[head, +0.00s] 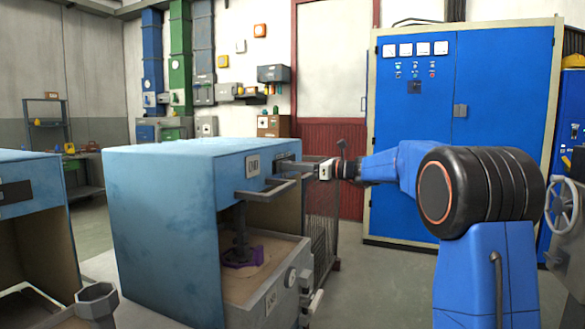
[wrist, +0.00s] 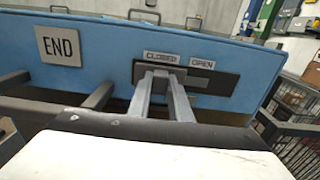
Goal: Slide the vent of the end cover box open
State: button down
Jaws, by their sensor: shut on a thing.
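The end cover box (head: 160,200) is light blue, with an END plate (wrist: 58,46) on its front. On the same face the wrist view shows a dark vent plate (wrist: 213,83) under the labels CLOSED (wrist: 160,57) and OPEN (wrist: 202,64). My gripper (wrist: 163,76) is at the CLOSED end of the vent, its two fingers shut on the vent's slider knob, which is mostly hidden between the fingertips. In the head view my gripper (head: 311,170) reaches the upper right of the box's front face.
A grey bar handle (head: 268,191) sticks out left of my gripper. Below is an open front with a grey tray (head: 275,285) and a purple piece (head: 240,257). A wire cart (wrist: 300,145) stands right. Another blue box (head: 30,170) stands left.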

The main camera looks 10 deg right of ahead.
jog(key=w+d, duration=0.4)
jog(key=w, duration=0.1)
jog(key=shift+w+d, duration=0.15)
jog(key=shift+w, duration=0.25)
jog(key=c, duration=1.6)
grip_release()
jog(key=shift+d, duration=0.1)
jog(key=v, duration=1.7)
jog(key=shift+s+d, duration=0.1)
